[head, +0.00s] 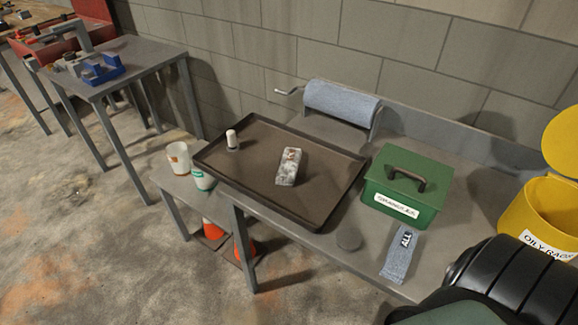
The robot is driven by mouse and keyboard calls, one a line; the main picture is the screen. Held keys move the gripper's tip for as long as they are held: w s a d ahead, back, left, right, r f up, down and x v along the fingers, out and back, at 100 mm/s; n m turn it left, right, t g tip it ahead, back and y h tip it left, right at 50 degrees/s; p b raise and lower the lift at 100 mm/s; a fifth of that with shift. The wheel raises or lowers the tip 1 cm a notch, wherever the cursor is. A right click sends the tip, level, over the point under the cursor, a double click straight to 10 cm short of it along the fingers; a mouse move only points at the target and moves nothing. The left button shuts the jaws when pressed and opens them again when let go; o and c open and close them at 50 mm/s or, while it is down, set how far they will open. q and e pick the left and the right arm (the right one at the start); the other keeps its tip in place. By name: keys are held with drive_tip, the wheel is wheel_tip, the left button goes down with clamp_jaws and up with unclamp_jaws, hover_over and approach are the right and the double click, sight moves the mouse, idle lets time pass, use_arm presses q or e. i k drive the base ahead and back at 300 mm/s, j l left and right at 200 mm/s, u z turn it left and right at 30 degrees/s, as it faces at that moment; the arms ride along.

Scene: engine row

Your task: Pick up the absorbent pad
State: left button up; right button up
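A flat, grey-blue pad (401,256) with a dark label marked "ALL" lies on the grey bench (320,246) near its front edge, in front of the green box. It looks like the absorbent pad, and nothing rests on it. Neither of my grippers shows in the head view.
A green lidded box (407,187) stands behind the pad. A dark disc (349,239) lies to its left. A brown tray (235,171) holds a whitish block (289,166) and a small white cylinder (232,139). A yellow bin (544,214) stands at right; a dark ribbed shape (520,280) fills the lower right.

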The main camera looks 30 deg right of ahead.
sight(287, 175)
drive_tip(key=z, duration=0.85)
